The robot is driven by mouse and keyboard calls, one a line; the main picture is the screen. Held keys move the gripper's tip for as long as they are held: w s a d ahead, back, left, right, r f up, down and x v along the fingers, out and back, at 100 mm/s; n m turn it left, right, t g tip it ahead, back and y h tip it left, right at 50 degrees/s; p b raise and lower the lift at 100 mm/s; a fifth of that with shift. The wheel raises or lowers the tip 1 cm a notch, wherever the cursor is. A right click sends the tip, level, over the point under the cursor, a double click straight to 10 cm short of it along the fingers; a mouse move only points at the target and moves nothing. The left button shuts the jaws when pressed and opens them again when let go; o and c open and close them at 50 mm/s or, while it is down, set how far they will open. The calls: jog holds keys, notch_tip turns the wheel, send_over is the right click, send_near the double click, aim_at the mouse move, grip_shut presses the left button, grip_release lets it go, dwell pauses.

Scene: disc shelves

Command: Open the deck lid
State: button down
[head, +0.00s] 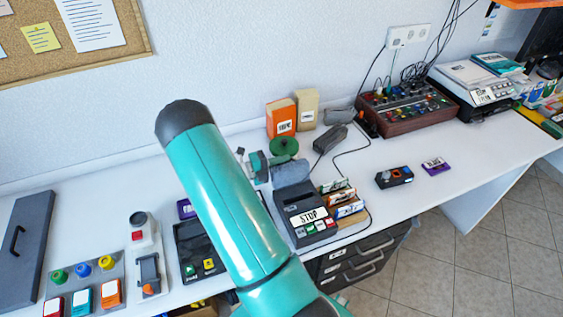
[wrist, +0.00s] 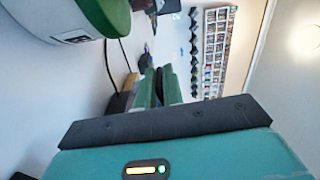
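A dark grey device with a STOP label and coloured buttons (head: 303,205) stands mid-table in the head view and looks like the deck. A grey flap (head: 290,172) is at its back edge; I cannot tell whether it is a lid or how far it is raised. My teal arm crosses the view, and what seems to be my gripper (head: 260,166) is just left of the flap, touching or apart unclear. In the wrist view, my gripper's green fingers (wrist: 157,88) are close together, pointing away, with no object clearly between them. The deck is not clearly visible there.
A green disc (head: 284,147) stands behind the flap, near orange and beige boxes (head: 292,115). Several upright cases (head: 340,197) stand right of the deck. A black panel (head: 190,240) is partly behind my arm.

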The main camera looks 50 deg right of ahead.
jog(key=s+a+r+m, duration=0.1)
jog(key=s+r+m, duration=0.1)
jog(key=shift+a+m, duration=0.1)
jog(key=shift+m, duration=0.2)
jog(key=shift+w, duration=0.1)
dwell(0.3)
jog(key=c, duration=1.6)
grip_release()
jog(key=shift+o, duration=0.2)
jog(key=v, duration=1.3)
jog(key=shift+w+a, duration=0.2)
jog(key=shift+a, duration=0.1)
